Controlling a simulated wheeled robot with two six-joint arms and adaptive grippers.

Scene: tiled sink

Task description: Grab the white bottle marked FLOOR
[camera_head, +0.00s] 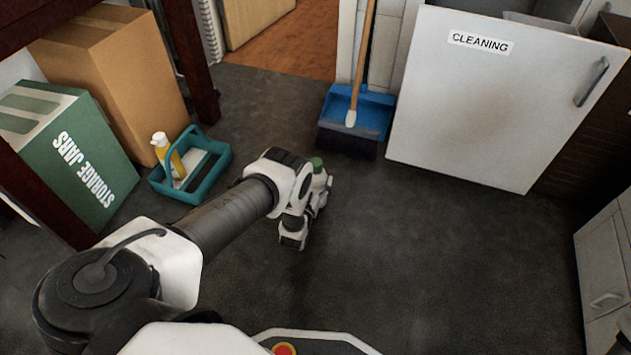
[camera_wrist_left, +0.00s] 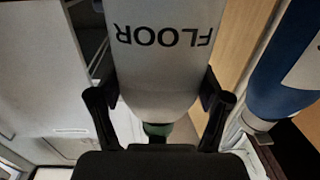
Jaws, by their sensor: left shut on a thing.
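The white bottle marked FLOOR (camera_wrist_left: 160,60) fills the upper middle of the left wrist view, its lettering upside down. Its green cap (camera_wrist_left: 157,129) shows low in that view, and a green cap also shows in the head view (camera_head: 316,163) beside my wrist. My left gripper (camera_wrist_left: 160,84) is shut on the bottle, one finger on each side. In the head view my left gripper (camera_head: 320,190) is above the dark floor, and my arm hides most of the bottle.
A teal caddy (camera_head: 207,186) with a yellow bottle (camera_head: 170,158) stands left, beside a cardboard box (camera_head: 125,85) and a green STORAGE JARS box (camera_head: 85,165). Floor right of my gripper is clear.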

